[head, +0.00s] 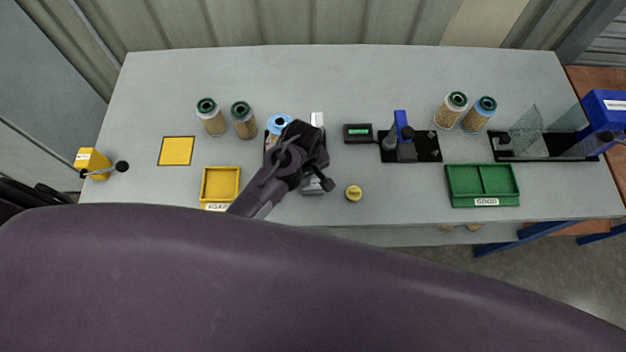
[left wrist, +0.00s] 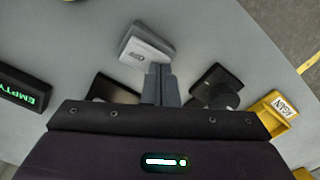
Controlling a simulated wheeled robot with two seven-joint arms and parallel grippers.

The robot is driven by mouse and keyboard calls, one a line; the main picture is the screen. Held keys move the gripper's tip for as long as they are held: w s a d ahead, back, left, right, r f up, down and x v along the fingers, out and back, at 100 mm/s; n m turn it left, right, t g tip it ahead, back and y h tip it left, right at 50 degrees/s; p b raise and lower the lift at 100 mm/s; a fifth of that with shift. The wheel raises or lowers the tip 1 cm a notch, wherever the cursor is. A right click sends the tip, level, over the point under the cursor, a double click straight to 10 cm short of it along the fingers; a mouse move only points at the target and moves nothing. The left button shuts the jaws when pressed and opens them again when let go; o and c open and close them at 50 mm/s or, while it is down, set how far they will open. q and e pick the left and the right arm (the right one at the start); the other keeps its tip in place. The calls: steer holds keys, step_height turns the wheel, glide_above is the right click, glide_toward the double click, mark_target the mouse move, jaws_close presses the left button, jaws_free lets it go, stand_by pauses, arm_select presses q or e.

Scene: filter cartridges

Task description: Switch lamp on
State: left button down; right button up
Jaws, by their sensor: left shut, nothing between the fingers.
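A pale grey box (left wrist: 148,45) with a small marked patch on its face lies just beyond my left fingertips in the left wrist view. In the head view a grey part of it (head: 313,188) shows below my gripper. My left gripper (left wrist: 159,68) is shut and empty, its tips at or very near the box's edge; I cannot tell if they touch. In the head view my left gripper (head: 314,172) hides much of this spot. A cartridge with a light-blue end (head: 281,123) stands behind it. I see no clear lamp glow. My right gripper is not in view.
A black display (head: 358,133) reads EMPTY in the wrist view. Cartridges stand behind at both sides. Bare table (head: 330,75) lies along the back.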

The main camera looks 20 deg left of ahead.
arm_select(q)
steer(key=shift+r+p, duration=1)
steer(key=shift+r, duration=2.55)
steer(key=shift+s, duration=0.1)
